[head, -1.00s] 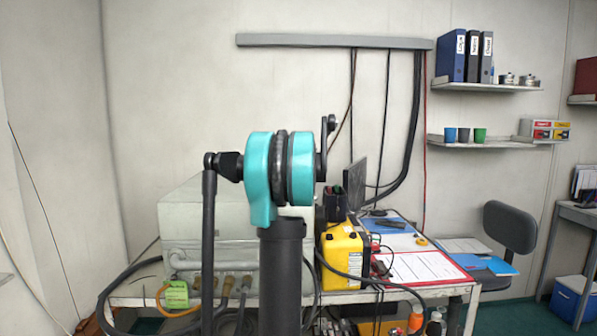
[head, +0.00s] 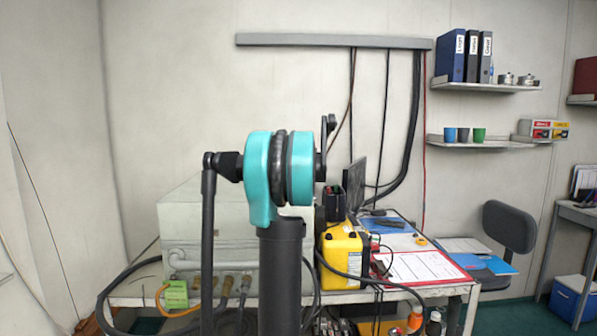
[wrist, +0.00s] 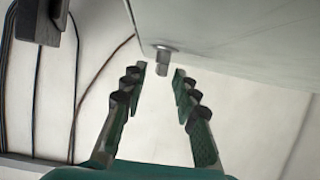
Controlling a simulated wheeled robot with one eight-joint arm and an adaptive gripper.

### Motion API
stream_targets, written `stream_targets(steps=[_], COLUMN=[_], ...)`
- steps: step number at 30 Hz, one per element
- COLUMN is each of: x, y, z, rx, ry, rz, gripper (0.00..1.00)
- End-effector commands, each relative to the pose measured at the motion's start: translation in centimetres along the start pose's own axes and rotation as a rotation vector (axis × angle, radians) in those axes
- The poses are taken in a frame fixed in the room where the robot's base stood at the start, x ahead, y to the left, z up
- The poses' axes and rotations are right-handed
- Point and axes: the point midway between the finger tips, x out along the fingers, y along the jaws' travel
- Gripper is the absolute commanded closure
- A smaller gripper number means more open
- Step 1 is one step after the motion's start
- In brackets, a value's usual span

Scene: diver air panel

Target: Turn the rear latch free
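In the wrist view my gripper (wrist: 160,74) is open, with one dark, ridged finger on each side and empty space between them. A small grey metal latch (wrist: 162,62) hangs from the edge of the pale panel box (wrist: 235,30). It shows between the two fingertips, with a gap to each side; I cannot tell whether it lies within their reach in depth. I cannot tell its turn angle. In the head view the pale box (head: 180,215) stands on the table behind my arm, which hides part of it. The latch and my gripper do not show there.
A yellow case (head: 342,258) and a dark monitor (head: 355,185) stand right of the box on the table. Hoses (head: 180,300) run along the box's front. A red-edged clipboard (head: 425,267) lies further right. Dark cables (wrist: 75,90) hang on the wall at left in the wrist view.

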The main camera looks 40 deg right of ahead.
Motion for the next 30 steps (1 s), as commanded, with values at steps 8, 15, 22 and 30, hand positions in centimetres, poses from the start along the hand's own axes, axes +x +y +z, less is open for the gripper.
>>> stream_targets(steps=[8, 15, 22, 30], x=[-3.4, -8.1, -11.0, -11.9], y=[0.0, 0.0, 0.1, 0.1], z=[0.0, 0.0, 0.0, 0.0], rx=[0.001, 0.001, 0.000, 0.001], ry=[0.000, 0.000, 0.000, 0.000], rz=[0.001, 0.000, 0.001, 0.000], gripper=[0.71, 0.71, 0.71, 0.71])
